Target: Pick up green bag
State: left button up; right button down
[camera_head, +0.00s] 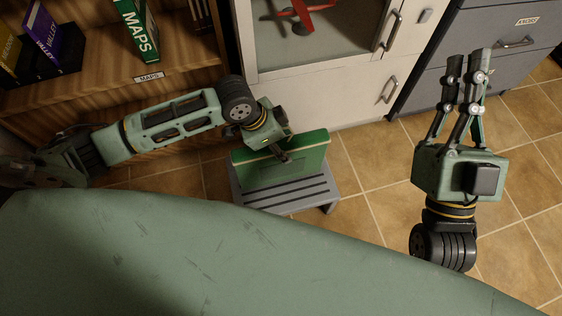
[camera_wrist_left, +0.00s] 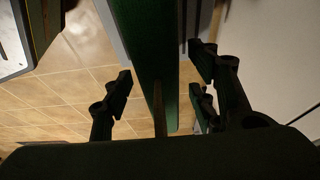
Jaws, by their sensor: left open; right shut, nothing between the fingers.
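The green bag (camera_head: 309,158) is a flat green case standing upright on a small grey stool (camera_head: 270,200). My left gripper (camera_head: 284,156) reaches down over its top, and its fingers are partly hidden in the head view. In the left wrist view, the bag (camera_wrist_left: 155,55) runs as a dark green slab between the two open fingers of my left gripper (camera_wrist_left: 160,95). A thin upright piece, perhaps the handle (camera_wrist_left: 159,108), shows between the fingers. I cannot tell whether either finger touches it.
A wooden shelf with books (camera_head: 137,30) stands at upper left. A white cabinet (camera_head: 345,90) with a red model plane (camera_head: 300,12) is behind the stool, and a grey drawer unit (camera_head: 480,30) is at upper right. Tiled floor (camera_head: 375,185) is clear right of the stool.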

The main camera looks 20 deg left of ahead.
pick_arm(q)
jog(key=shift+d+f, duration=0.1)
jog(key=shift+f, duration=0.15)
jog(key=shift+c, duration=0.3)
grip_shut()
jog(key=shift+w, duration=0.1)
